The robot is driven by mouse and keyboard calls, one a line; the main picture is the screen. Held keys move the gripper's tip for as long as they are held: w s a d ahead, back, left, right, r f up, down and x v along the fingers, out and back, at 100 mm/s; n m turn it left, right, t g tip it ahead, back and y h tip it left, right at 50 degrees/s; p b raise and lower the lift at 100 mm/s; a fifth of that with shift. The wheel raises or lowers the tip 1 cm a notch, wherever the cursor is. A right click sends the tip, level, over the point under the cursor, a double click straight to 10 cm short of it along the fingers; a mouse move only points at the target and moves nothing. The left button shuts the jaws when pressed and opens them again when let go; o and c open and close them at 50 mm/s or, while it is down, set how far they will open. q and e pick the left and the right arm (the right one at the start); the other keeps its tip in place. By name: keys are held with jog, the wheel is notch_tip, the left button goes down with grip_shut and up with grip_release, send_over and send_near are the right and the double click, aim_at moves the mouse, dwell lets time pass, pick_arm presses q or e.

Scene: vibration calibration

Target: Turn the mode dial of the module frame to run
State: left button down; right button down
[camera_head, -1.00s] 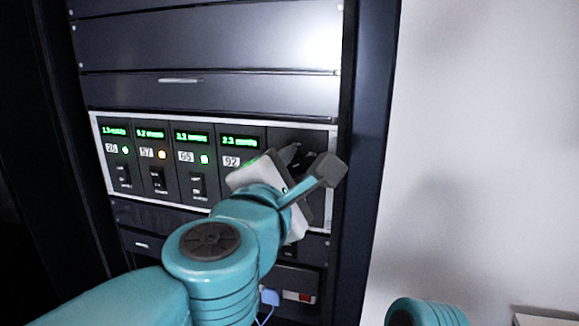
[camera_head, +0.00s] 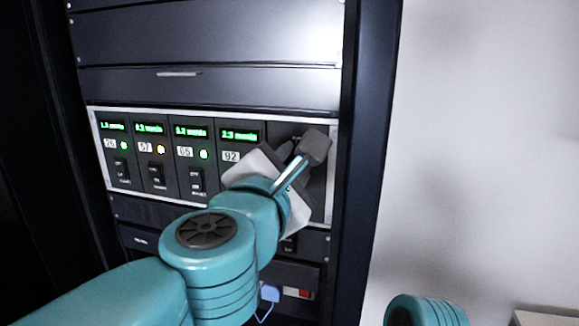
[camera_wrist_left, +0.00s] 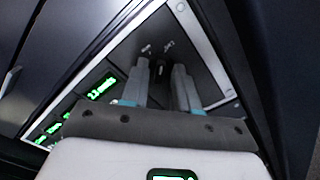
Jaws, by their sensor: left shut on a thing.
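The module frame (camera_head: 170,112) is a silver-edged panel in the rack, with several modules and green displays. My left gripper (camera_wrist_left: 160,76) reaches its dark rightmost panel (camera_wrist_left: 204,62). In the left wrist view its two grey fingers are shut on the small dark mode dial (camera_wrist_left: 158,68), with white label marks just above it. In the head view my left wrist hides the dial, and the fingertips (camera_head: 290,149) only partly show. Which mark the dial points to cannot be told. My right gripper is out of view.
Modules to the left carry rocker switches (camera_head: 156,177) and small lamps; the lamp of module 57 (camera_head: 161,149) is amber, others are green. Below are a blue plug (camera_head: 269,293) with a cable and a red switch (camera_head: 304,294). A bare white wall (camera_head: 480,150) lies to the right.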

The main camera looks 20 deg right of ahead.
pick_arm(q)
jog(key=n+b, duration=0.1)
jog(key=n, duration=0.4)
jog(key=shift+r+n, duration=0.1)
jog(key=shift+n, duration=0.2)
jog(key=shift+a+r+n+b, duration=0.15)
jog(key=shift+n+b, duration=0.5)
jog(key=shift+n, duration=1.45)
jog(key=c, duration=1.2)
grip_release()
